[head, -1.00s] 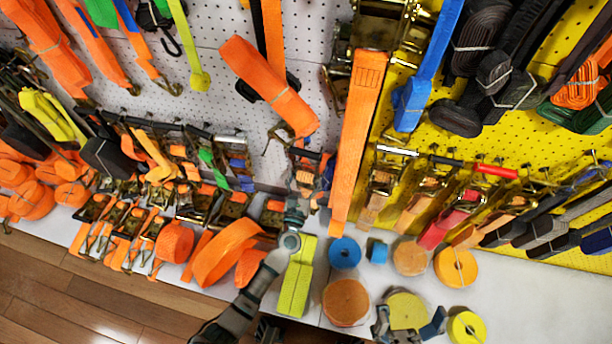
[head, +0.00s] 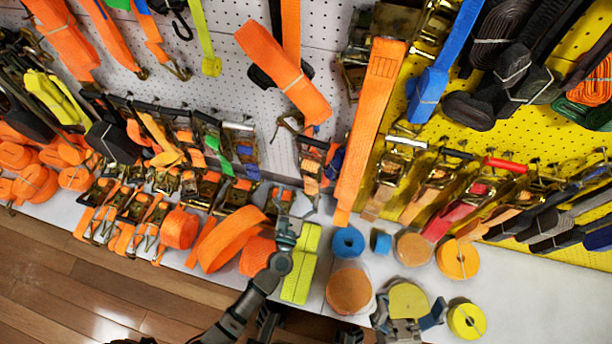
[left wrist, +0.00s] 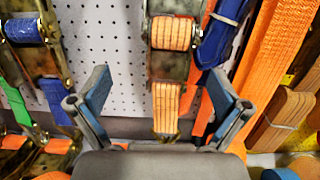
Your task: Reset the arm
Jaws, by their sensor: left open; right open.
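My left gripper (head: 297,205) reaches in from the lower left, in front of the lower row of hanging ratchet straps. In the left wrist view my left gripper (left wrist: 162,98) has its two blue-padded fingers wide apart with nothing held between them. An orange-webbed ratchet strap (left wrist: 174,33) hangs on the white board beyond the fingers. My right gripper (head: 408,315) is low at the shelf's front edge, with its fingers apart. A yellow roll (head: 408,300) shows between its fingers; contact cannot be told.
The white shelf (head: 400,272) carries a yellow folded strap (head: 301,263), a blue roll (head: 347,242), an orange-brown roll (head: 349,289) and a small yellow roll (head: 467,321). Straps hang densely on the white pegboard (head: 225,75) and yellow pegboard (head: 440,105). A wooden floor (head: 90,290) lies lower left.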

